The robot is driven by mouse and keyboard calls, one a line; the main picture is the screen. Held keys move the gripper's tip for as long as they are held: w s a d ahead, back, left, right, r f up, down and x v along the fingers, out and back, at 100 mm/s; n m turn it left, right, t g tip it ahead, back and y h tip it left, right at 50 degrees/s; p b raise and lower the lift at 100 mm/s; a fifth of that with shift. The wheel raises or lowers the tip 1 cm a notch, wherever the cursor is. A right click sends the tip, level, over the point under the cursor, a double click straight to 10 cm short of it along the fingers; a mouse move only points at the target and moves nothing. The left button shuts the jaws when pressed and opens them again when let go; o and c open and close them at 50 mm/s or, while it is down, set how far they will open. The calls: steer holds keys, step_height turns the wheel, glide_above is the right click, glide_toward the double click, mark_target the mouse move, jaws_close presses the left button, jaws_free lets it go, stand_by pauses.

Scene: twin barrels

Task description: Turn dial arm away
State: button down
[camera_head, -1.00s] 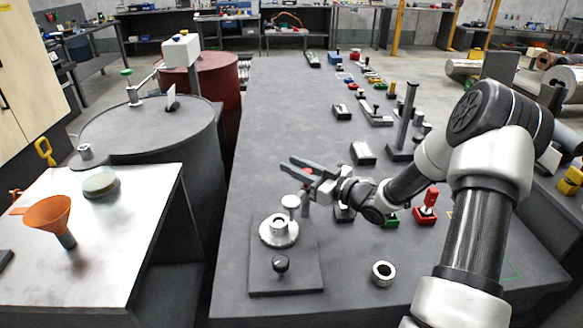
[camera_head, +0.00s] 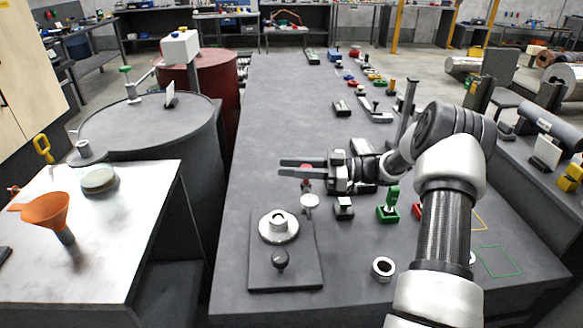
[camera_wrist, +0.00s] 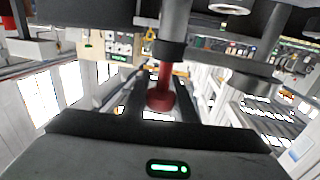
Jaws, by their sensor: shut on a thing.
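A dark base plate (camera_head: 240,284) at the near end of the workbench carries a round silver hub (camera_head: 278,226) and a black knob (camera_head: 280,260). A pale disc on a short stem (camera_head: 309,202) stands just right of the hub; whether it joins the hub I cannot tell. My gripper (camera_head: 285,167) is level, pointing left, behind the hub. It is shut on a red knob (camera_head: 305,184), which shows between and below the fingers. In the wrist view the red knob (camera_wrist: 161,97) sits between the fingers on a grey shaft. Its lower link to the dial is hidden.
A tall post (camera_head: 406,105) stands behind my arm. The bench's left side is clear. A side table holds an orange funnel (camera_head: 45,212).

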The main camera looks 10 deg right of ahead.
stand_by(0.4)
steer(key=c, duration=1.5)
jaws_free()
steer(key=shift+o, duration=0.2)
steer(key=v, duration=0.7)
steer(key=shift+d+p, duration=0.25)
steer(key=shift+p, duration=0.15)
steer(key=shift+r, duration=0.1)
